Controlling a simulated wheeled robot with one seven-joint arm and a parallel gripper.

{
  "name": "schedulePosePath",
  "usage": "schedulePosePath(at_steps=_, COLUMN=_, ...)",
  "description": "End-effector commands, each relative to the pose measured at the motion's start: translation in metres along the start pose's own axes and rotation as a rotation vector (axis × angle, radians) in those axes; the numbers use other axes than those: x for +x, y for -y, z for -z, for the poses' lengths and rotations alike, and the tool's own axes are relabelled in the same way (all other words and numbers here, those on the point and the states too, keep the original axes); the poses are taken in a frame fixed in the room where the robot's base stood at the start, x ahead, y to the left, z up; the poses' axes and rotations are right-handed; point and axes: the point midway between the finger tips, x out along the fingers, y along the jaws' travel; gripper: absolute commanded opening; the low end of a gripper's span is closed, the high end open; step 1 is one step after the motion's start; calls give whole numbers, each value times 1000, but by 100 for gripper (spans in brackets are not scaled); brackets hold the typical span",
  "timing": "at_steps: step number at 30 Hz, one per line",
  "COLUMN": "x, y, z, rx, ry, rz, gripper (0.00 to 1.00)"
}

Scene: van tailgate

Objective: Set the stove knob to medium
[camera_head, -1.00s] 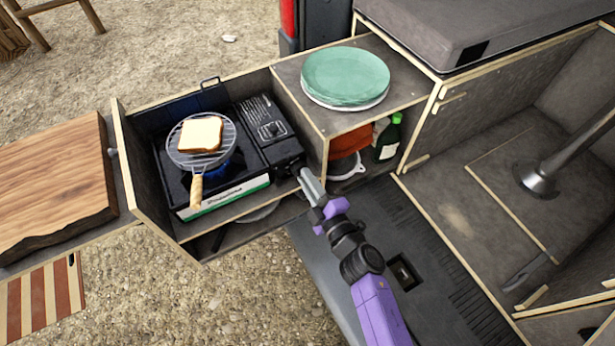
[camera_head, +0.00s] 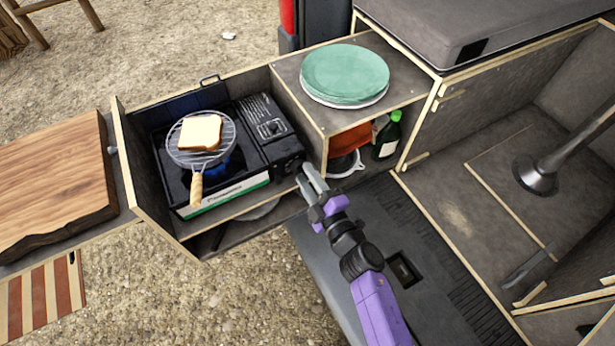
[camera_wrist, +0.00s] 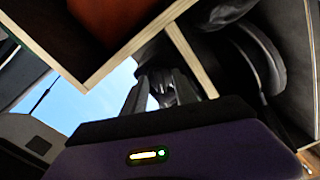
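The portable stove (camera_head: 255,186) stands in the pull-out box, with a blue flame (camera_head: 229,165) showing beneath a round wire grill (camera_head: 213,161) that holds a slice of bread (camera_head: 200,133). The knob is not clearly visible in the head view; the stove's dark control end (camera_head: 287,151) is at its front right. My gripper (camera_head: 309,178) is just in front of that end, its two fingers apart. In the wrist view my gripper (camera_wrist: 162,95) has a dark shape between or behind its fingers; I cannot tell whether it is the knob or whether they touch it.
Green plates (camera_head: 345,74) are stacked on the shelf right of the stove. A green bottle (camera_head: 388,138) and an orange item (camera_head: 350,139) sit below. The box's wooden front edge (camera_head: 245,211) runs under the stove. A wooden board (camera_head: 55,185) lies at left.

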Motion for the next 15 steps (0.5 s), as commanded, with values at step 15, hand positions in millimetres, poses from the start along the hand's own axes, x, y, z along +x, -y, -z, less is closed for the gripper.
schedulePosePath(at_steps=15, x=-66, y=0, z=0, rx=1, ry=1, rz=1, gripper=34)
